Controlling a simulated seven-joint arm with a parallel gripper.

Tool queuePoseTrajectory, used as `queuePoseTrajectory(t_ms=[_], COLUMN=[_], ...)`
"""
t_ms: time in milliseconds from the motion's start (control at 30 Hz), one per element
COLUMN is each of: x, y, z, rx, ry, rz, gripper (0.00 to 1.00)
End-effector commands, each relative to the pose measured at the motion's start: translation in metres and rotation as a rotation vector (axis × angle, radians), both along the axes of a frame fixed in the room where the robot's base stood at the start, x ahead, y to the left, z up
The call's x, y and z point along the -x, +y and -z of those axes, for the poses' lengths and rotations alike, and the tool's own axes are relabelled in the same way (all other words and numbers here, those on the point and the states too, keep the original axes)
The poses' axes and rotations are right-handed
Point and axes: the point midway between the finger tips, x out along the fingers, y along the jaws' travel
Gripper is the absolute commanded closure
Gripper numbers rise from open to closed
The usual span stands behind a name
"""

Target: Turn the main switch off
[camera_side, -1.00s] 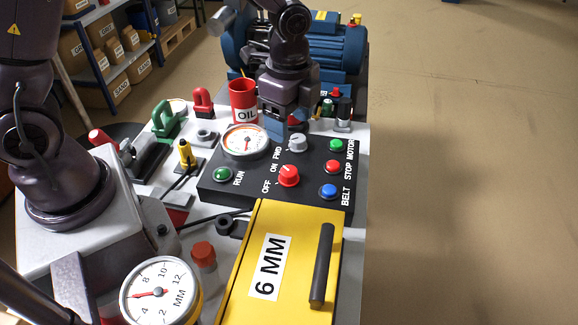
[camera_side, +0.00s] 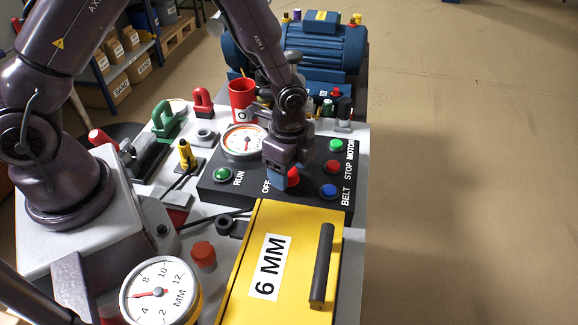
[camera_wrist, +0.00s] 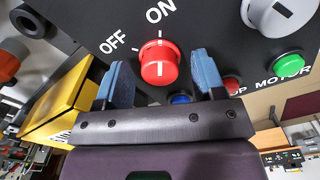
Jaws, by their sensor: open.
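The main switch is a red round knob (camera_wrist: 158,66) on the black panel (camera_wrist: 80,15), with OFF and ON printed beside it. Its white mark points to ON in the wrist view. My gripper (camera_wrist: 163,78) is open, with one blue finger on each side of the knob in that view. I cannot tell whether the fingertips reach down around it; neither appears to touch it. In the side view my gripper (camera_side: 284,178) is over the panel and partly hides the red knob (camera_side: 293,179). The ON label is hidden there.
A grey knob (camera_wrist: 280,14) and a green MOTOR button (camera_wrist: 289,64) are close by. In the side view a blue BELT button (camera_side: 328,191) and a red STOP button (camera_side: 333,166) lie right of my gripper. A yellow 6 MM cover (camera_side: 290,225) stands in front.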

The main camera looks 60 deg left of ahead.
Motion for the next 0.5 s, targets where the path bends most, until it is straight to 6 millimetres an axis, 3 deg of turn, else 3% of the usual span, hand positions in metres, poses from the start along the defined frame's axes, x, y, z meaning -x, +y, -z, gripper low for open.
queuePoseTrajectory(t_ms=[33,233,500], x=[-0.0001,-0.0001,-0.0001], y=[0.0000,0.0000,-0.0001], z=[-0.0002,-0.0004,-0.0006], rx=[0.000,0.000,0.000], ry=[0.000,0.000,0.000], rz=[0.000,0.000,-0.015], gripper=[0.37,0.83,0.86])
